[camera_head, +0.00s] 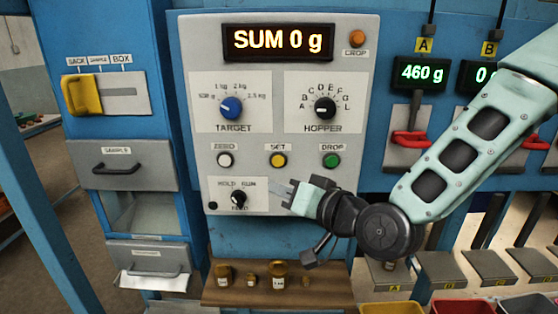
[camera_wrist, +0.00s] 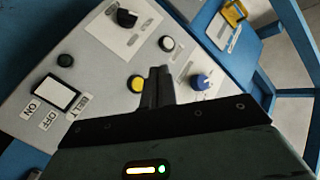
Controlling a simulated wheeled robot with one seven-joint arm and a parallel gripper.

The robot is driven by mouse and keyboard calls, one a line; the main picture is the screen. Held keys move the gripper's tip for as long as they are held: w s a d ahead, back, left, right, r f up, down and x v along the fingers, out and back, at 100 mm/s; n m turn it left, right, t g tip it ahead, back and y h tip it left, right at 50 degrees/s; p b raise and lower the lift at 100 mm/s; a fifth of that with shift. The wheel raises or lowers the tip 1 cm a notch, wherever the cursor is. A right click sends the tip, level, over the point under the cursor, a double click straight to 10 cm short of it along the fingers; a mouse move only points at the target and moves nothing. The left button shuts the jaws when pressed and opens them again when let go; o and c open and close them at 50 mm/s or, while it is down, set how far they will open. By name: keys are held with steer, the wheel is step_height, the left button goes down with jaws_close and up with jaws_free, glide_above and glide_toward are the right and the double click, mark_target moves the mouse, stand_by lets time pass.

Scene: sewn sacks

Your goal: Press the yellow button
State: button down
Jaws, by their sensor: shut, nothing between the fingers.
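The yellow button (camera_head: 278,160) sits on the grey control panel (camera_head: 262,85) under the label SET, between a white button and a green one. It also shows in the wrist view (camera_wrist: 135,83), just left of my fingers. My gripper (camera_head: 280,190) is in front of the panel, a little below the yellow button in the head view. In the wrist view my gripper (camera_wrist: 158,72) has its two dark fingers together, with nothing between them. A gap to the panel seems to remain, but its depth is hard to judge.
The white button (camera_head: 224,160) and green button (camera_head: 331,160) flank the yellow one. A blue knob (camera_head: 231,107) and a black knob (camera_head: 325,108) are above. A FEED knob (camera_head: 238,198) is lower left. A wooden shelf (camera_head: 230,296) with brass weights stands below.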

glide_toward(272, 162)
steer(key=shift+s+a+x, duration=0.15)
steer(key=shift+x, duration=0.7)
steer(key=shift+s+a+x, duration=0.15)
steer(key=shift+x, duration=0.75)
steer(key=shift+s+a+x, duration=0.1)
steer(key=shift+x, duration=0.75)
steer(key=shift+w+f, duration=0.1)
steer(key=shift+f, duration=0.05)
steer(key=shift+w, duration=0.3)
steer(key=shift+w, duration=0.45)
stand_by(0.6)
steer(key=shift+s, duration=0.85)
steer(key=shift+s+b, duration=0.45)
steer(key=shift+s, duration=2.05)
